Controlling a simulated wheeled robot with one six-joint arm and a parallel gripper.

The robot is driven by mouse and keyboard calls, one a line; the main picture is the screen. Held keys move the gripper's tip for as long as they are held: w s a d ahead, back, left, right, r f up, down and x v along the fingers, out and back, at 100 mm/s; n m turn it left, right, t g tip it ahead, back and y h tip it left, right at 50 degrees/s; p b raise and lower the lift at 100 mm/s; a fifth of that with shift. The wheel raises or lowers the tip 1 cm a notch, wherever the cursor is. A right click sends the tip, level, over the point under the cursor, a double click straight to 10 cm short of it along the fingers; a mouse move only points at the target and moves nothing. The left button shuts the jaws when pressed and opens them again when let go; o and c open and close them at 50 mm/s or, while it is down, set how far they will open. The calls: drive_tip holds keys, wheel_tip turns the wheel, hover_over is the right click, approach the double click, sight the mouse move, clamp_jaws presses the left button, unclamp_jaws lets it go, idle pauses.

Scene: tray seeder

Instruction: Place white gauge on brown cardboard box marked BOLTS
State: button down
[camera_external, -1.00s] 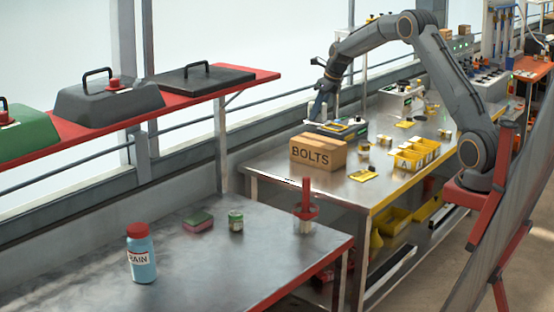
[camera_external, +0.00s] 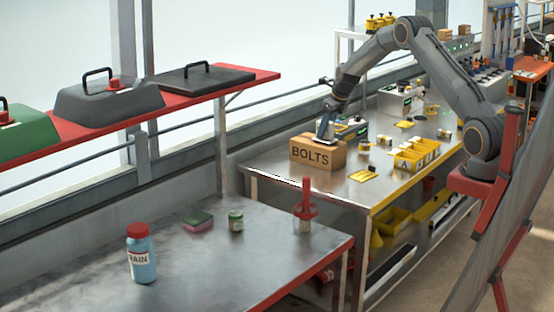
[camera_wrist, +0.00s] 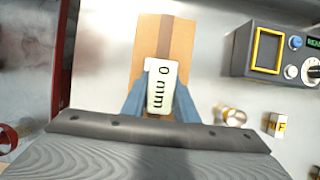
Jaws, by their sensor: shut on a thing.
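The brown cardboard box marked BOLTS (camera_external: 312,154) stands on the steel bench. In the wrist view its top (camera_wrist: 176,40) with a darker tape strip lies below my gripper. In the external view my gripper (camera_external: 326,132) points down at the top of the box. The gauge is small there and mostly hidden by the fingers. I cannot tell whether the gauge touches the box top.
A grey instrument with a yellow-framed screen (camera_wrist: 268,50) stands right of the box in the wrist view. Yellow bins (camera_external: 412,157) and a yellow tag (camera_external: 363,176) lie to the right on the bench. The near bench holds a blue bottle (camera_external: 141,257) and a green tin (camera_external: 236,221).

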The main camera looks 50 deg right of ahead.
drive_tip(key=shift+f, duration=0.2)
drive_tip(key=shift+f, duration=0.2)
drive_tip(key=c, duration=1.4)
unclamp_jaws()
